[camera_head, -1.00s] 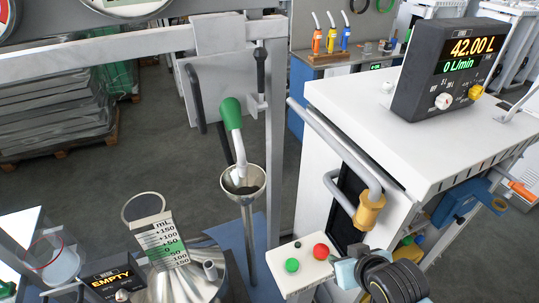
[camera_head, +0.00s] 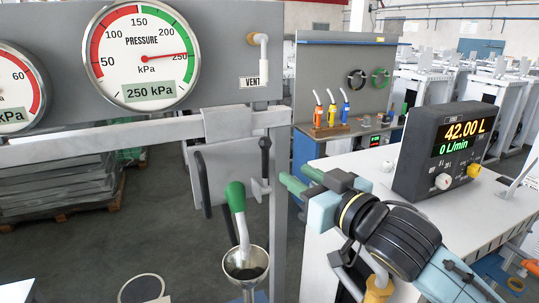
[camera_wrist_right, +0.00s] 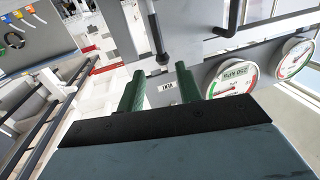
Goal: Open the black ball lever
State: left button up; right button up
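The black ball lever (camera_head: 264,160) stands upright on the grey frame's post in the head view, with its dark ball at the top and a pale valve body at its foot. In the right wrist view a black rod with a round end (camera_wrist_right: 157,35), which looks like this lever, shows beyond the fingertips. My right gripper (camera_head: 301,178) is to the right of the lever, its green fingers pointing left. Its fingers are apart with nothing between them in the right wrist view (camera_wrist_right: 160,85). They look clear of the lever. My left gripper is not in view.
A green-handled nozzle (camera_head: 237,200) stands in a metal funnel (camera_head: 246,263) left of the post. A pressure gauge (camera_head: 145,56) and a vent valve (camera_head: 260,45) are above. A white cabinet (camera_head: 335,165) with a meter (camera_head: 440,150) is at right.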

aim_at(267, 156)
jog(key=p+x, duration=0.1)
jog(key=x, duration=0.9)
jog(key=shift+w+a, duration=0.2)
jog(key=shift+w, duration=0.05)
grip_shut()
